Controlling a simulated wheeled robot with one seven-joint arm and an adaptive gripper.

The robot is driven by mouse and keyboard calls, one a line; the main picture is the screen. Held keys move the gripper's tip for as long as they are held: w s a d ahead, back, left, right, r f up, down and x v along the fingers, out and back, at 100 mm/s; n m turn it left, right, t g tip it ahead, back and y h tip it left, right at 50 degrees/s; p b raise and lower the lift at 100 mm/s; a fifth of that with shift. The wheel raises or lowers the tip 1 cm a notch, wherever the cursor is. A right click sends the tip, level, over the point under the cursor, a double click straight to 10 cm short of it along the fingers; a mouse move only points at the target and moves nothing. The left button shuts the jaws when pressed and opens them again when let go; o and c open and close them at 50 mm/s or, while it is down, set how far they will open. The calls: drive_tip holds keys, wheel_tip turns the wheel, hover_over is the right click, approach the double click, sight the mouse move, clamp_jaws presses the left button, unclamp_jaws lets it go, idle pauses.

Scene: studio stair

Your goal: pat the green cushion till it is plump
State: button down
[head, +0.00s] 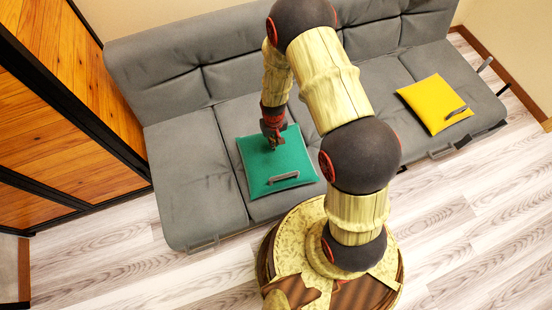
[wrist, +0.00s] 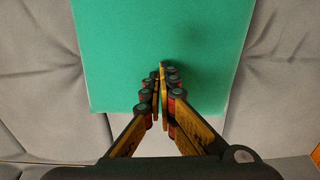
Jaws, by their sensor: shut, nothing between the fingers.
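The green cushion (head: 262,168) lies flat on the grey sofa seat, left of my arm in the head view. It has a grey handle-like strip near its front edge. In the wrist view the green cushion (wrist: 110,50) fills the upper middle. My gripper (head: 274,146) is over the back part of the cushion, pointing down. In the wrist view my gripper (wrist: 161,68) has its fingers together with nothing between them. I cannot tell whether the fingertips touch the cushion.
The grey sofa (head: 190,165) runs across the view. A yellow cushion (head: 432,105) lies on its right seat. A wooden panel (head: 60,120) with a dark frame stands at the left. The pale wood floor (head: 110,260) is clear in front.

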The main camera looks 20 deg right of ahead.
drive_tip(key=shift+f+b, duration=0.4)
drive_tip(key=shift+f, duration=0.25)
drive_tip(key=shift+r, duration=0.1)
drive_tip(key=shift+r+p, duration=1.25)
drive_tip(key=shift+r, duration=0.25)
wheel_tip(320, 180, up, 5)
drive_tip(key=p, duration=0.3)
drive_tip(key=shift+p, duration=0.3)
